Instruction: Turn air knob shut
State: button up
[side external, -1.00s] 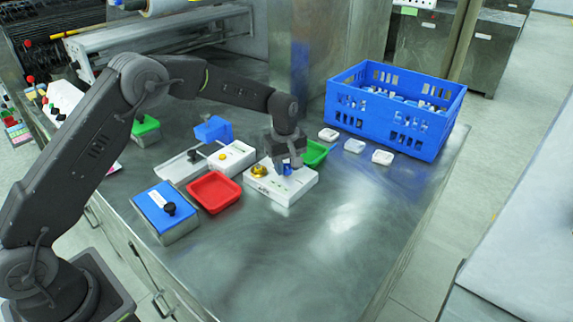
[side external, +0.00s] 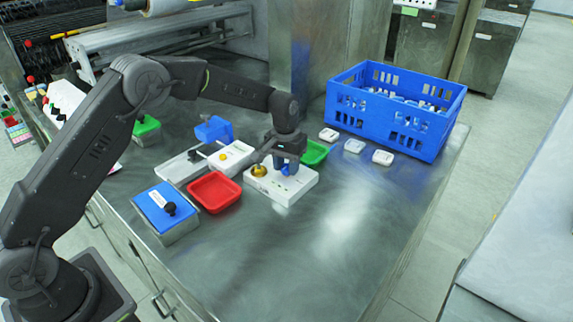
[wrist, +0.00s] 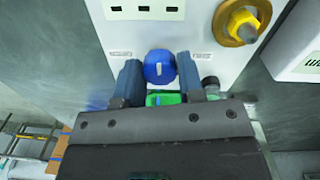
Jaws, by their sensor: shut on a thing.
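The blue knob (wrist: 160,67), which I take to be the air knob, sits on a white box (side external: 297,190). A pale mark shows on its top, roughly upright in the wrist view. My gripper (wrist: 159,75) has one finger on each side of the knob and is shut on it. In the side view, my gripper (side external: 286,165) points down over the box, and only a little of the knob shows below the fingers. A brass-yellow fitting (wrist: 242,22) stands on the same box; it also shows in the side view (side external: 259,171).
A red tray (side external: 214,192) and a blue-lidded box (side external: 165,211) lie to the left. A green tray (side external: 315,152) is close behind my gripper. A blue crate (side external: 395,110) and several small white pieces stand at the back right. The table's front right is clear.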

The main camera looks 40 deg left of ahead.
jog(key=m, duration=0.4)
jog(key=shift+m, duration=0.3)
jog(key=m, duration=0.3)
jog(key=shift+m, duration=0.4)
jog(key=m, duration=0.8)
jog(key=shift+m, duration=0.5)
jog(key=o, duration=0.9)
jog(key=shift+w+r, duration=0.1)
